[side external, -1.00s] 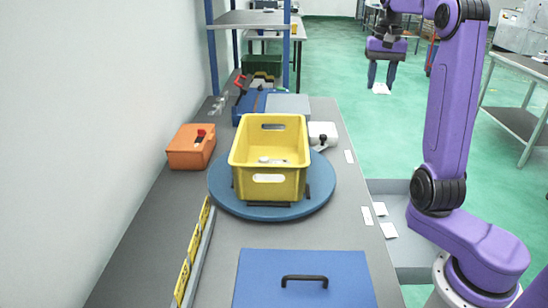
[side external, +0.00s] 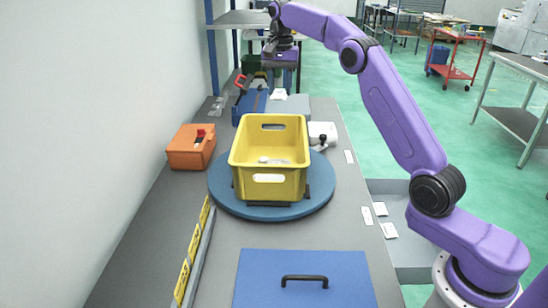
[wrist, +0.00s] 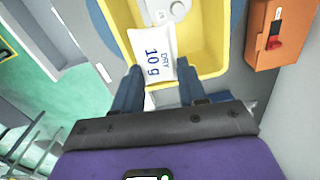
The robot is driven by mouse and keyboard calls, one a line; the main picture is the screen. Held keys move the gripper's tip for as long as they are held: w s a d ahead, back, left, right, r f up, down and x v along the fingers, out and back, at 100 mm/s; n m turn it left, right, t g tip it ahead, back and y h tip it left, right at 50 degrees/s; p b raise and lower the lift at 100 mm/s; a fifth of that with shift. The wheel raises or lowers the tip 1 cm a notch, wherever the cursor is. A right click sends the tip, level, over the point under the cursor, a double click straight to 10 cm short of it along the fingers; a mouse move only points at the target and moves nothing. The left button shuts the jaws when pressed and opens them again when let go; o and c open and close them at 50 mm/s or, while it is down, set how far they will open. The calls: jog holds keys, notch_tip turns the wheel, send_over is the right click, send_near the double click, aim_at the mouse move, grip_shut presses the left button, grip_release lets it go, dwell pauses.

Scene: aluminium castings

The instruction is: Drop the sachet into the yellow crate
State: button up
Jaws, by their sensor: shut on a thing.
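The yellow crate (side external: 285,190) stands open on the round blue turntable (side external: 225,199), with one or more whitish-grey items in its bottom. My gripper (side external: 280,89) is shut on the white sachet (side external: 279,95) and holds it up at the far side of the crate in the side view. In the wrist view the sachet (wrist: 155,50), printed "DRY 10 g", sticks out between my fingers (wrist: 160,82). There it overlaps the near part of the crate (wrist: 120,40), whose inside shows beyond it.
An orange box (side external: 186,153) stands left of the turntable, and a white device (side external: 322,130) right of the crate. A blue toolbox (side external: 249,109) and a grey box (side external: 300,106) lie behind. A blue lid with black handle (side external: 335,270) is in front.

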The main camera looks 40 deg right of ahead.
jog(key=shift+w+a+f, duration=0.2)
jog(key=shift+w+a, duration=0.1)
jog(key=shift+a, duration=0.25)
jog(key=shift+d+f, duration=0.1)
jog(key=shift+f, duration=0.2)
notch_tip(320, 180, down, 10)
jog(key=shift+f, duration=0.15)
dwell(0.3)
jog(key=o, duration=1.1)
notch_tip(320, 180, up, 11)
jog(key=shift+r, duration=0.55)
